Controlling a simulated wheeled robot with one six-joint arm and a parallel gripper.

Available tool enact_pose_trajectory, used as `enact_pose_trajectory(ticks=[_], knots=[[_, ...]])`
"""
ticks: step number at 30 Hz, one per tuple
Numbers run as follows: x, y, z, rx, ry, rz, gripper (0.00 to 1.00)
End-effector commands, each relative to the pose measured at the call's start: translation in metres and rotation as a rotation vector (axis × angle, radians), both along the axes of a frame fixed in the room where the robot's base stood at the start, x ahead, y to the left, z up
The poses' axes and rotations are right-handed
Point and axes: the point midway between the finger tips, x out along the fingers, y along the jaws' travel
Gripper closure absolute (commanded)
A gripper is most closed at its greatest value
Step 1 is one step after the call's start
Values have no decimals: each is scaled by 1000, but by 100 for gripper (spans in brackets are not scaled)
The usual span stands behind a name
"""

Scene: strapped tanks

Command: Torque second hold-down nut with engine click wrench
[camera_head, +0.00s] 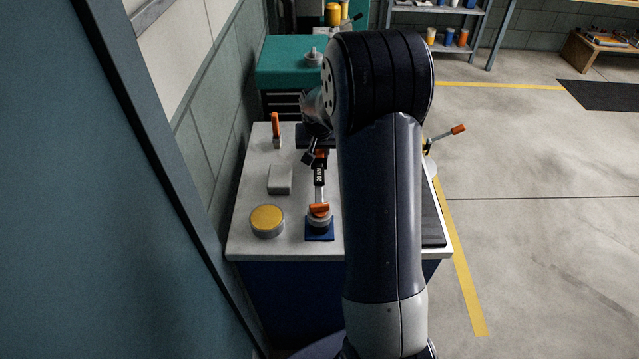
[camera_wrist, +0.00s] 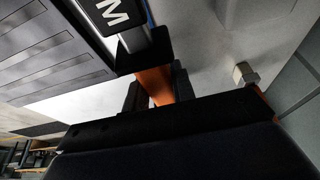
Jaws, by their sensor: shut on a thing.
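In the wrist view the orange handle (camera_wrist: 157,86) sits between the two dark fingers, next to a black collar and the label's "M". I cannot make out the hold-down nut itself; my arm hides part of the bench.
An orange-tipped lever (camera_head: 447,137) sticks out right of my arm.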

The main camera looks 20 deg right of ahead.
Motion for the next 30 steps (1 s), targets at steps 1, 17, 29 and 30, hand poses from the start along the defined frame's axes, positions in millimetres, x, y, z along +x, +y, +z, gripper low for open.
enact_pose_trajectory(ticks=[1,17,29,30], knots=[[0,0,0,0,1,0,100],[0,0,14,-1,-2,0,100],[0,0,38,-1,-2,0,100],[0,0,40,-1,-2,0,100]])
